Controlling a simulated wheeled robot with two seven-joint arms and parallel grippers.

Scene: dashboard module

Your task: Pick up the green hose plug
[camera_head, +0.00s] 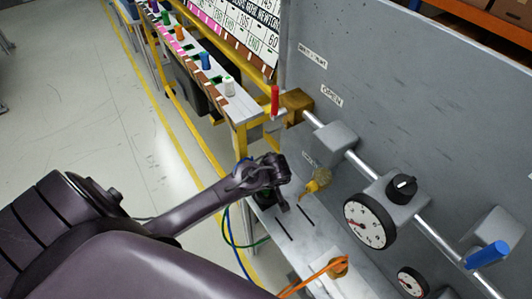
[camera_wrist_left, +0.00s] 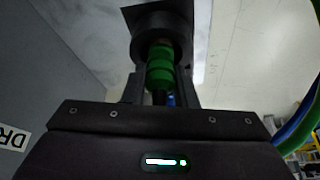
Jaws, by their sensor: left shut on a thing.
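The green hose plug (camera_wrist_left: 160,68) is between the two fingers of my left gripper (camera_wrist_left: 162,85) in the left wrist view. The gripper is shut on it. The plug's far end meets a dark round socket-like part (camera_wrist_left: 160,28); I cannot tell whether it is still seated there. In the head view my left gripper (camera_head: 272,196) is low over the grey shelf by the wall panel, and mostly hides the plug. A green hose (camera_head: 231,238) loops down beside it. My right gripper is not in view.
A yellow plug (camera_head: 318,181) is just right of the gripper, and an orange hose (camera_head: 305,283) lies nearer. The grey panel carries a pipe, a dial gauge (camera_head: 369,221), a red handle (camera_head: 275,98) and a blue handle (camera_head: 487,255). Open floor lies left.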

